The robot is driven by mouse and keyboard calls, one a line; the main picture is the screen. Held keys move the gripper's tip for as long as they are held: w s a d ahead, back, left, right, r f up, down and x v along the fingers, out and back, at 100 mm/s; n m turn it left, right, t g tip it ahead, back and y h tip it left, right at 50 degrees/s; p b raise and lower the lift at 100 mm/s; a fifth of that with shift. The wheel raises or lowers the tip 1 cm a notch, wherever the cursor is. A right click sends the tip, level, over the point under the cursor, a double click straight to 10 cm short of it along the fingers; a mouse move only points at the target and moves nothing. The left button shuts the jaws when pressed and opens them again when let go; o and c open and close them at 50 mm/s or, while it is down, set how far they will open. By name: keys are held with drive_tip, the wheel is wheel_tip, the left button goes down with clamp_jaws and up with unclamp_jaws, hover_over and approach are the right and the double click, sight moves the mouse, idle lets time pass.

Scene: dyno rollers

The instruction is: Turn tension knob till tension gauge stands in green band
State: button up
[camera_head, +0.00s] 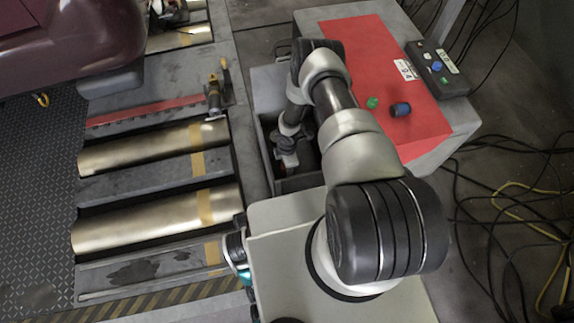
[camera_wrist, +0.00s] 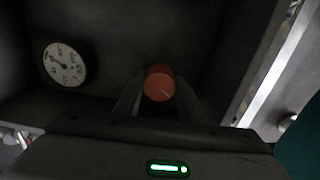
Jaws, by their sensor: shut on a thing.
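The tension knob (camera_wrist: 159,83) is a round orange-red knob with a pale pointer mark, in the middle of the wrist view. My gripper (camera_wrist: 159,93) has one finger on each side of it and is shut on it. The tension gauge (camera_wrist: 64,66) is a round white dial on the dark panel to the left of the knob. A small green patch shows at its upper left edge. The dark needle seems to point to the upper left, toward the green, but it is too small to read exactly. In the head view my arm reaches down into an open grey box and hides most of the knob's surroundings.
A red-topped bench (camera_head: 372,60) stands right of the box, with a black button box (camera_head: 437,68), a green object (camera_head: 372,103) and a dark blue cylinder (camera_head: 400,109). Brass rollers (camera_head: 150,220) lie at left. Cables (camera_head: 500,215) cover the floor at right.

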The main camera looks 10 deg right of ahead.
idle(0.3)
drive_tip(key=o, duration=1)
drive_tip(key=shift+o, duration=0.2)
wheel_tip(320, 180, up, 18)
drive_tip(key=p, duration=0.5)
drive_tip(key=shift+s+f, duration=0.25)
